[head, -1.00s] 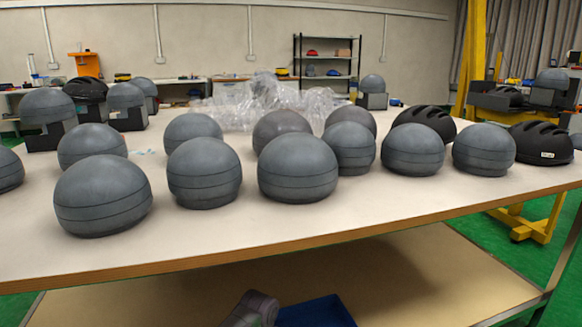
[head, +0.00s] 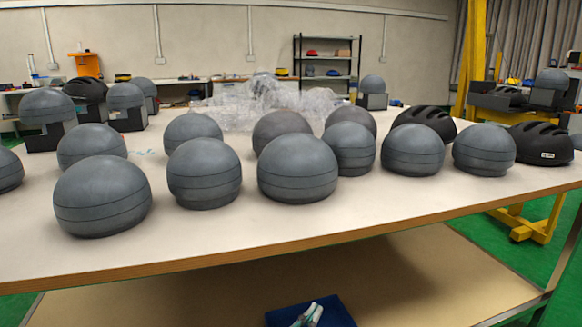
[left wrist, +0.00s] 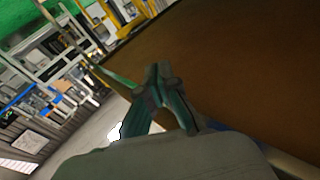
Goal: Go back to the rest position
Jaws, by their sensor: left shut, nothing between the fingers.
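My left gripper (head: 309,314) shows at the bottom edge of the head view, low in front of the table and over a dark blue surface. Only its teal and grey fingers show there. In the left wrist view the left gripper (left wrist: 157,88) has its fingertips together, with nothing between them. A wide brown surface fills the upper right of that view, and I cannot tell how far it is from the fingers. My right gripper is not in view.
A white-topped table (head: 330,222) carries several grey domes (head: 298,168), black helmets (head: 541,144) and a heap of clear plastic (head: 265,100). A lower shelf (head: 400,275) lies beneath. A dark blue tray (head: 280,317) is at the bottom. A yellow frame (head: 470,60) stands behind right.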

